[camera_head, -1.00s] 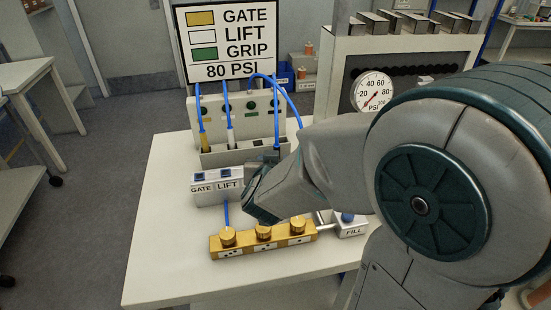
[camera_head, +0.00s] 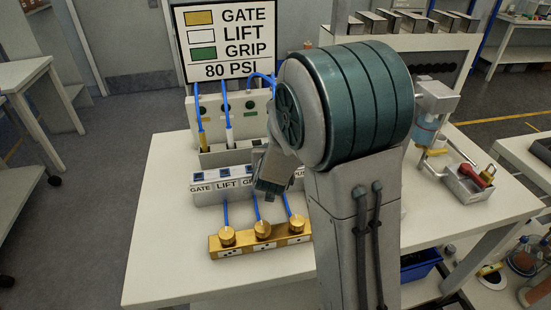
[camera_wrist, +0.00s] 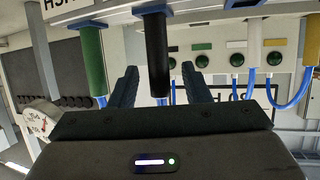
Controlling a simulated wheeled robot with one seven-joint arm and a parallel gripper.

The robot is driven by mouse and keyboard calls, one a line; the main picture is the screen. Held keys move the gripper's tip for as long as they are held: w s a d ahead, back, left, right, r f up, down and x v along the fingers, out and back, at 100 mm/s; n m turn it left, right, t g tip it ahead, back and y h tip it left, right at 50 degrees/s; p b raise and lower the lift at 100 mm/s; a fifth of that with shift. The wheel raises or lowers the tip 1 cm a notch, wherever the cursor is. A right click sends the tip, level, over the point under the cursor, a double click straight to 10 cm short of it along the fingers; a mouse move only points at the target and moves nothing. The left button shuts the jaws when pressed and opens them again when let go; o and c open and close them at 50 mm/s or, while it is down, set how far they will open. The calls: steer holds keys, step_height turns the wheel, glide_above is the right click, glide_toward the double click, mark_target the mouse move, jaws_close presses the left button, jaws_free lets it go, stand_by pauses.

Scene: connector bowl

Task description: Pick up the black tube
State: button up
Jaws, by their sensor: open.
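The black tube (camera_wrist: 156,55) shows in the wrist view, with a blue hose at its lower end. My gripper (camera_wrist: 159,78) is open, with one dark finger on each side of the black tube in the picture. Gaps show between the tube and both fingers; how deep it sits between them I cannot tell. In the head view my gripper (camera_head: 271,186) is by the tube rack and labelled box, and my arm hides the black tube there.
In the wrist view a green tube (camera_wrist: 93,60) is left of the black one; a white tube (camera_wrist: 253,55) and a yellow tube (camera_wrist: 309,42) are to its right. A brass manifold (camera_head: 262,243) lies in front on the white table (camera_head: 165,240).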

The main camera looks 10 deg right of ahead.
steer(key=shift+x, duration=1.05)
jaws_close()
steer(key=shift+r, duration=0.1)
